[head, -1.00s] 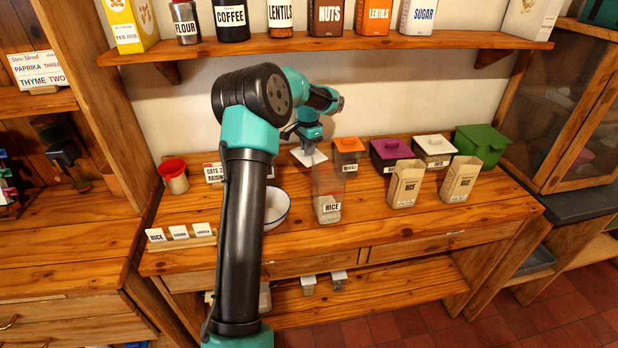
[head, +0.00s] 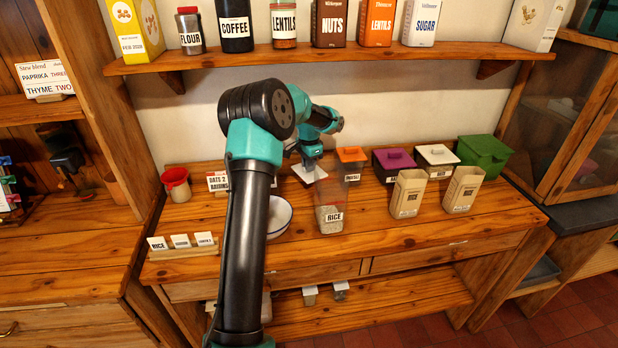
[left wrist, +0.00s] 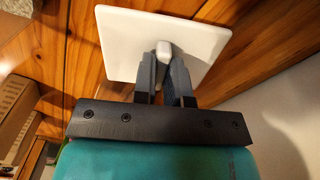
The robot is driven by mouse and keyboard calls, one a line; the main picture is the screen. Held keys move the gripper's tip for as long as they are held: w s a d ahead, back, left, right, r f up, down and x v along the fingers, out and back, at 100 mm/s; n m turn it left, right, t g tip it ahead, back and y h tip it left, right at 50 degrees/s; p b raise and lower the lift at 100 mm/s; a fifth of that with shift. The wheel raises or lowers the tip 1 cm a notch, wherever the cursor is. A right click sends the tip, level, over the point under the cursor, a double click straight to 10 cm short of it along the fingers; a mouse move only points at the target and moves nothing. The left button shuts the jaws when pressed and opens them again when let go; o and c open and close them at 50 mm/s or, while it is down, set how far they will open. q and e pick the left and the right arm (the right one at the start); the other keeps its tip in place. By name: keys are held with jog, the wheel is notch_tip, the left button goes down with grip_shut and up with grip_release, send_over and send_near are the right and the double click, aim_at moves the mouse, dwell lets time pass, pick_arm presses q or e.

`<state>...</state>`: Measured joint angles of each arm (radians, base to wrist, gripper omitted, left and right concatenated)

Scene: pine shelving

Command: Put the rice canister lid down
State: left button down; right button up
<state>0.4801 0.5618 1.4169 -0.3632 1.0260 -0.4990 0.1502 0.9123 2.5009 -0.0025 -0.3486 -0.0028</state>
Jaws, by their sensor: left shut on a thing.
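The rice canister lid (head: 309,174) is a flat white square with a small knob. My left gripper (head: 311,160) is shut on its knob, behind the clear rice canister (head: 330,208). The canister stands open on the wooden counter with rice inside and a RICE label. In the left wrist view the fingers (left wrist: 165,62) pinch the knob of the lid (left wrist: 120,40), over bare wood. I cannot tell whether the lid touches the counter. My right gripper is out of view.
A canister with an orange lid (head: 351,156) stands just right of the lid. A white bowl (head: 279,215) is partly behind my left arm. Two tan RICE packs (head: 407,193) stand to the right. A shelf of jars hangs above the counter.

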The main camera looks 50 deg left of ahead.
pick_arm(q)
jog(key=shift+f, duration=2.65)
jog(key=shift+f, duration=0.2)
jog(key=c, duration=1.2)
grip_release()
jog(key=shift+o, duration=0.2)
jog(key=shift+r, duration=0.15)
notch_tip(320, 180, up, 12)
jog(key=shift+r, duration=0.1)
